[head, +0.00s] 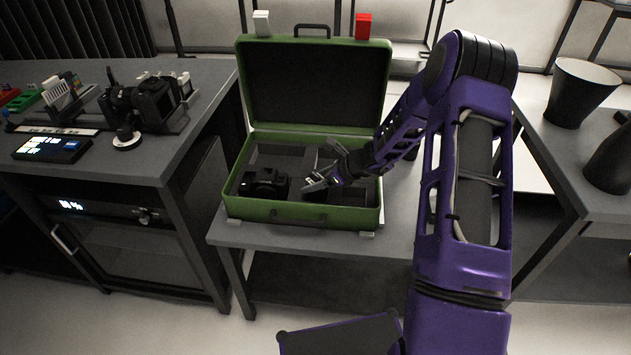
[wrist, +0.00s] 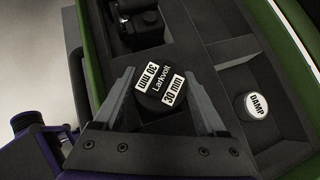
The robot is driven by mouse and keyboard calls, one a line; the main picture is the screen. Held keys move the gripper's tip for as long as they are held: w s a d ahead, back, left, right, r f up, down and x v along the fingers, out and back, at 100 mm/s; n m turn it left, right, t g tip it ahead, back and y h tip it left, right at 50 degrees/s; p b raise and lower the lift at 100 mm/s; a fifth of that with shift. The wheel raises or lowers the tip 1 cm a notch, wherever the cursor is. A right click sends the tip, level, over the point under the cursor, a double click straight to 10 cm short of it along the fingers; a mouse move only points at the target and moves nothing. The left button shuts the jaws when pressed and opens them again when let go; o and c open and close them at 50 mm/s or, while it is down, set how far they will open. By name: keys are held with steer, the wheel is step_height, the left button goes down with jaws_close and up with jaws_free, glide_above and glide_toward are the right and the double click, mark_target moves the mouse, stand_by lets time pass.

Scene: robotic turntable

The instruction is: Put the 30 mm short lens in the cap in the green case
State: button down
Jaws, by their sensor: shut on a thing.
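The green case (head: 250,210) stands open on the low table, lid raised at the back, with a dark divided inside. My gripper (head: 315,184) reaches down into its front middle part. In the wrist view my gripper (wrist: 160,80) is shut on the 30 mm short lens (wrist: 161,72), a short black cylinder. Its top reads "Larkvolt" between two white "30 mm" labels. The lens is between the fingers, over or in a dark compartment. I cannot tell whether it touches the floor there. The cap cannot be made out, and the space under the lens is hidden.
A black camera (head: 264,182) lies in the case's left compartment. A round white-topped "DAMP" canister (wrist: 256,105) sits in another compartment, and dividers stand close around my fingers. The left bench (head: 190,95) holds camera gear; the right table holds a dark bucket (head: 578,95).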

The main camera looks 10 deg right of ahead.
steer(key=shift+f, duration=1)
jaws_free()
steer(key=p+v, duration=0.2)
steer(key=v, duration=1.5)
steer(key=shift+s+p, duration=0.2)
steer(key=shift+p, duration=0.2)
steer(key=shift+d+r, duration=0.1)
steer(key=shift+r, duration=0.05)
